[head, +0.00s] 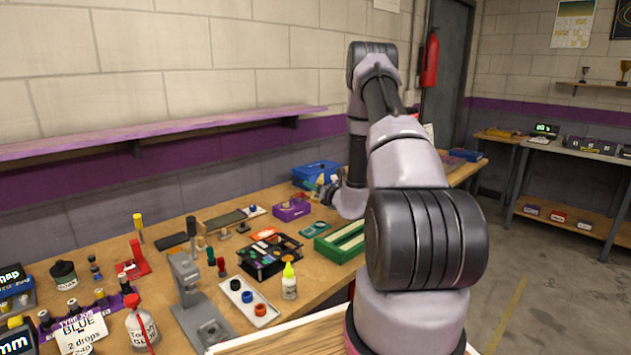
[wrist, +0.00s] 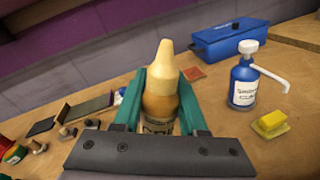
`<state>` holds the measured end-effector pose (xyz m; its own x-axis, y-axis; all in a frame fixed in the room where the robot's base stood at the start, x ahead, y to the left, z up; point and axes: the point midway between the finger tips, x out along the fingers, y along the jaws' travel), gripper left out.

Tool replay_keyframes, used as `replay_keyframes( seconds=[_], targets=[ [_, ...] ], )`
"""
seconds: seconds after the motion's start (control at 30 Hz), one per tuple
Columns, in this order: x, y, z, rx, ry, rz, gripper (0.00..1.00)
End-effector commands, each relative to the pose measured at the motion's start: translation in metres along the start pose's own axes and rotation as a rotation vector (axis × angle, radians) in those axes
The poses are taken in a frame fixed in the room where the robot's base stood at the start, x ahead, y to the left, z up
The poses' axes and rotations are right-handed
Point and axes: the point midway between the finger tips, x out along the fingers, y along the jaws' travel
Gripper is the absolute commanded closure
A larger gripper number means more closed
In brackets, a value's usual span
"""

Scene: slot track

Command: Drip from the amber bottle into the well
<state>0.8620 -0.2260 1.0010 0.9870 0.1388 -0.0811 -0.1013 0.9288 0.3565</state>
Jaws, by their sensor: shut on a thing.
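My gripper (wrist: 168,86) is shut on the amber bottle (wrist: 160,104) in the wrist view. Its green fingers grip the bottle's sides; its pale cream nozzle points up, and its lower part is hidden behind the gripper. In the head view my arm rises and bends down at the far bench; the bottle cannot be made out there. A pale strip (head: 265,319) on the near bench holds a black, a blue (head: 247,297) and an orange-red round piece, possibly the wells. A card (head: 82,331) at lower left reads "BLUE 2 drops".
A yellow-capped bottle (head: 289,282) stands beside the strip. A black tray (head: 268,256), a grey stand (head: 192,300) and a green tray (head: 345,240) are nearby. In the wrist view, a blue pump bottle (wrist: 244,84), yellow block (wrist: 270,124) and blue box (wrist: 230,40) stand right of my gripper.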

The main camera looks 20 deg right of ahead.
Motion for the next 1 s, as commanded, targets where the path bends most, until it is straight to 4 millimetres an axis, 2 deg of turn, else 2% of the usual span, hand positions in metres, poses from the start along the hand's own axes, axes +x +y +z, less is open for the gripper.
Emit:
replay_keyframes(
  seconds=[0.4,1.0],
  targets=[
    [0.000,-0.003,-0.042,0.413,0.093,-0.002,1.00],
    [-0.003,0.010,-0.098,1.023,0.232,-0.002,1.00]
  ],
)
